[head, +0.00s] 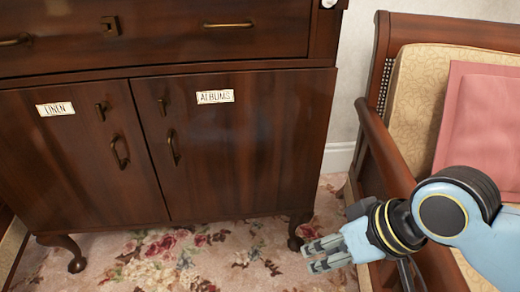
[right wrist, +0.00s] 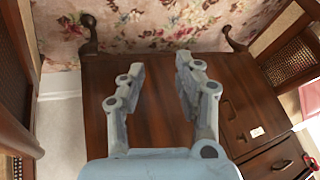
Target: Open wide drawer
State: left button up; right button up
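The wide drawer (head: 165,40) is dark wood and spans the upper part of the cabinet in the head view. It looks shut. It has a brass pull at the left (head: 14,41), a brass pull at the right (head: 228,25) and a square keyhole plate (head: 110,26) between them. My right gripper (head: 309,258) is at the lower right, in front of and below the drawer, away from its pulls. In the right wrist view my right gripper (right wrist: 160,68) has its fingers apart with nothing between them. My left gripper is not in view.
Below the drawer are two shut doors labelled LINEN (head: 90,165) and ALBUMS (head: 240,150). A wooden armchair (head: 385,145) with a pink cushion (head: 485,125) stands at the right, close to my right arm. A floral carpet (head: 240,255) covers the floor.

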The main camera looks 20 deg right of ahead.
jog(key=w+a+r+t+y, duration=0.2)
jog(key=w+a+r, duration=0.1)
jog(key=w+r, duration=0.3)
jog(key=m+t+y, duration=0.5)
jog(key=m+t, duration=0.5)
send_near(233, 28)
jog(key=x, duration=0.9)
jog(key=shift+w+a+r, duration=0.1)
jog(key=shift+w+r, duration=0.05)
jog(key=shift+w, duration=0.15)
jog(key=shift+w+a, duration=0.25)
jog(key=shift+w, duration=0.2)
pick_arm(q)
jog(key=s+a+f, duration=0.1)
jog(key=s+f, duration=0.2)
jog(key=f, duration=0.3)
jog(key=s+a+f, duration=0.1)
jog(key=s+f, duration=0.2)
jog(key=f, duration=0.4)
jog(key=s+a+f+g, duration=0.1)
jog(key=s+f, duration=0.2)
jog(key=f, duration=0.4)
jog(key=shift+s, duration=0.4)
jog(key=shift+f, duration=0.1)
pick_arm(e)
grip_shut()
